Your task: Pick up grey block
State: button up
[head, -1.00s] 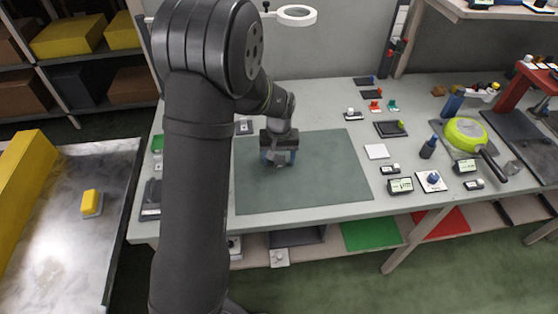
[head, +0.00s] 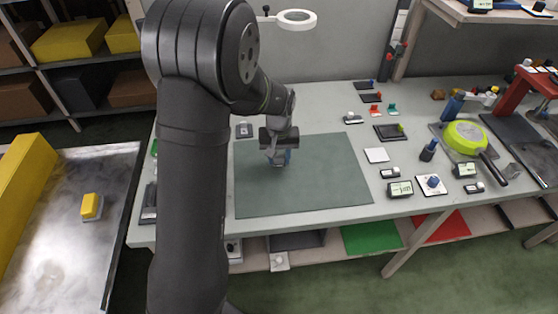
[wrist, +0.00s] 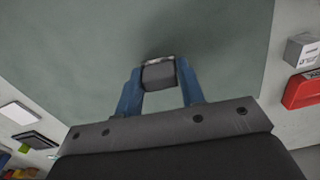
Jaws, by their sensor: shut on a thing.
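In the wrist view, a small dark grey block (wrist: 158,76) sits between the two blue fingers of my gripper (wrist: 159,82). The fingers are shut on its sides. Beyond the block is the grey-green mat (wrist: 80,40). In the head view, my gripper (head: 280,160) is over the left-middle part of the mat (head: 320,190). The block is mostly hidden there by the fingers, and I cannot tell whether it touches the mat.
A white square (head: 377,155) and several small devices lie right of the mat. A lime-green pan (head: 466,134) lies farther right. In the wrist view, a red thing (wrist: 303,90) and a light grey box (wrist: 302,50) stand at the right. Most of the mat is clear.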

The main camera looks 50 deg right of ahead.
notch_tip(320, 180, up, 2)
jog(key=shift+r, duration=0.1)
jog(key=s+a+r, duration=0.1)
jog(key=s+r, duration=0.5)
jog(key=s, duration=0.5)
jog(key=shift+s+a+r, duration=0.2)
jog(key=shift+s+r, duration=0.1)
jog(key=shift+r, duration=0.05)
